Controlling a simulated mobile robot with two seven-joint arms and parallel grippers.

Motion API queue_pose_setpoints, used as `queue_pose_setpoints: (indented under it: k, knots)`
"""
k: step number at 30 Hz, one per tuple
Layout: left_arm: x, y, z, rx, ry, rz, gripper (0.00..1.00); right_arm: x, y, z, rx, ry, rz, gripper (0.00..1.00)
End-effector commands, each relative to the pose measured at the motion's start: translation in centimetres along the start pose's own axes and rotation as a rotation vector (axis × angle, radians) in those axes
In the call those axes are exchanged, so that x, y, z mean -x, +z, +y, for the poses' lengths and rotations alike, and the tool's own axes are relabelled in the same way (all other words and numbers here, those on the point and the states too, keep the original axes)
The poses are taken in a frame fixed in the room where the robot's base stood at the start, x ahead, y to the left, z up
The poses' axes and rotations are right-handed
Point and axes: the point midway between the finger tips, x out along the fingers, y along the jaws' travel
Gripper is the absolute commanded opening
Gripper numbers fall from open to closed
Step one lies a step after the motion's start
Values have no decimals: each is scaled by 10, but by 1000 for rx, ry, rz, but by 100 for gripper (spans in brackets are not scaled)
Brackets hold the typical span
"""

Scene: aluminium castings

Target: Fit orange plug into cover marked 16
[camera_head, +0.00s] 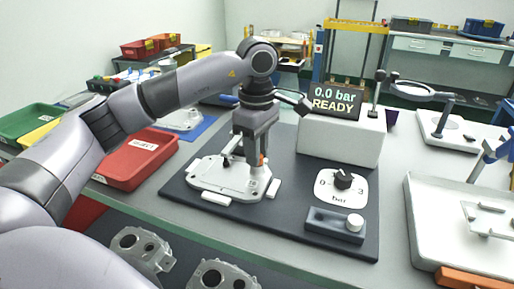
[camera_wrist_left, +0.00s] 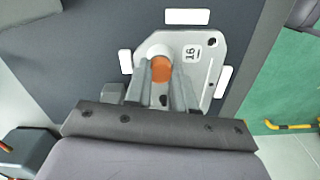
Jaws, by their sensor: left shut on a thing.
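The aluminium cover marked 16 (camera_head: 210,178) lies flat on a dark mat. In the left wrist view the cover (camera_wrist_left: 205,80) shows its printed 16 near its right side. My left gripper (camera_head: 257,168) points down over the cover's right part. In the left wrist view the gripper (camera_wrist_left: 162,80) is shut on the orange plug (camera_wrist_left: 161,70), which sits between the fingertips beside a round pale boss. Only a sliver of orange (camera_head: 262,160) shows in the head view. I cannot tell whether the plug touches the cover. My right gripper is not in view.
White blocks (camera_head: 273,188) border the cover on the mat (camera_head: 290,228). Right of it stand a pressure dial (camera_head: 342,185), a grey block with a white knob (camera_head: 335,221) and a box with a display reading 0.0 bar READY (camera_head: 335,103). A red tray (camera_head: 135,160) is left.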

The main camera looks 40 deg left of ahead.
Motion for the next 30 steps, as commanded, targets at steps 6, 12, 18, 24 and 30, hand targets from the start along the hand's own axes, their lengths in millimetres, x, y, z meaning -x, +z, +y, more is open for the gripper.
queue_pose_setpoints:
  k: [6, 12, 18, 24, 30]
  knots:
    - [-2, 0, 0, 0, 0, 0, 54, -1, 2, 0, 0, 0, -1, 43]
    - [-2, 0, 0, 0, 0, 0, 54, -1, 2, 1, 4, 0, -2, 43]
    - [5, 0, 1, 0, 4, -1, 54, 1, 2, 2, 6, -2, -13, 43]
    - [40, 0, 1, 1, 4, -1, 54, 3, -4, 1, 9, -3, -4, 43]
    - [64, 0, 0, 0, 0, -1, 54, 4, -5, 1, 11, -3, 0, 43]
